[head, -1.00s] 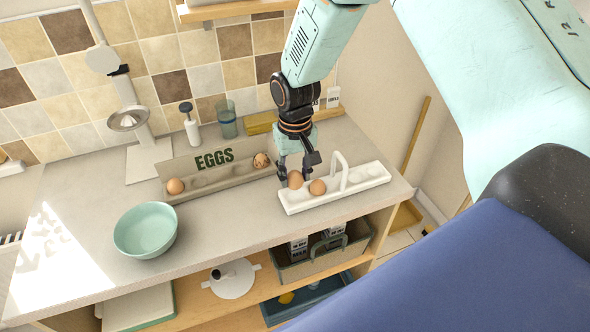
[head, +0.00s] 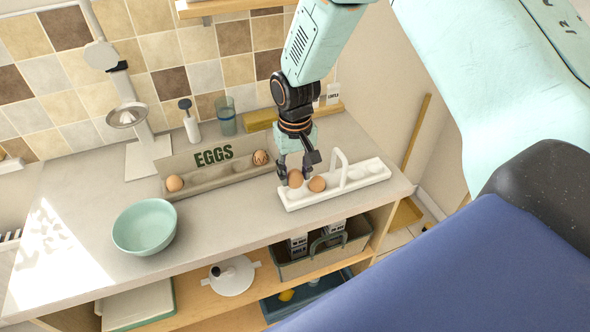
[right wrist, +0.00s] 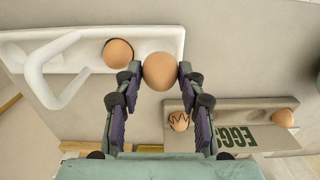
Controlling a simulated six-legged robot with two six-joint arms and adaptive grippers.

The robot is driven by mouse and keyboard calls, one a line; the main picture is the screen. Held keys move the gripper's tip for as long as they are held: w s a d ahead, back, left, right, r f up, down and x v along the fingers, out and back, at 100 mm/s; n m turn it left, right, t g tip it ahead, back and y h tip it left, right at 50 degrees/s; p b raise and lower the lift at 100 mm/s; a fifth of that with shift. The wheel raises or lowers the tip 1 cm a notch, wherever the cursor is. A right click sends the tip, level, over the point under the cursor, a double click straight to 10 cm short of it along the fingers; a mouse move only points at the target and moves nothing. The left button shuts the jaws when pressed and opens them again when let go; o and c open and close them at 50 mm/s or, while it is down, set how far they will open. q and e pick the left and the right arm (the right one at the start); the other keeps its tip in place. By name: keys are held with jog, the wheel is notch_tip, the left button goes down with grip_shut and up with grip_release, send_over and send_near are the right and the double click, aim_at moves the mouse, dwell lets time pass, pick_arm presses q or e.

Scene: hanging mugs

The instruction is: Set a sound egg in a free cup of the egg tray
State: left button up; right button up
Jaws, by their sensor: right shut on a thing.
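My right gripper (head: 296,174) is shut on a brown egg (head: 295,179) at the left end of the white egg tray (head: 372,176). In the right wrist view this egg (right wrist: 160,71) sits between the fingertips, over the tray's end. I cannot tell whether it touches the cup. A second brown egg (head: 317,184) sits in the neighbouring cup. Beyond the handle, the tray's cups look empty. The "EGGS" holder (head: 213,155) has a plain egg (head: 174,183) at its left end and an egg with dark zigzag crack marks (head: 260,157) at its right end. My left gripper is out of view.
The tray's upright handle (head: 341,168) rises right of the eggs. A green bowl (head: 145,227) stands at the counter's front left. A glass (head: 226,116) and a yellow block (head: 260,120) stand behind the holder. The counter between bowl and tray is clear.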

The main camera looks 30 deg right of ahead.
jog(key=shift+f, duration=0.1)
jog(key=shift+f, duration=0.3)
jog(key=shift+r, duration=0.1)
jog(key=o, duration=0.7)
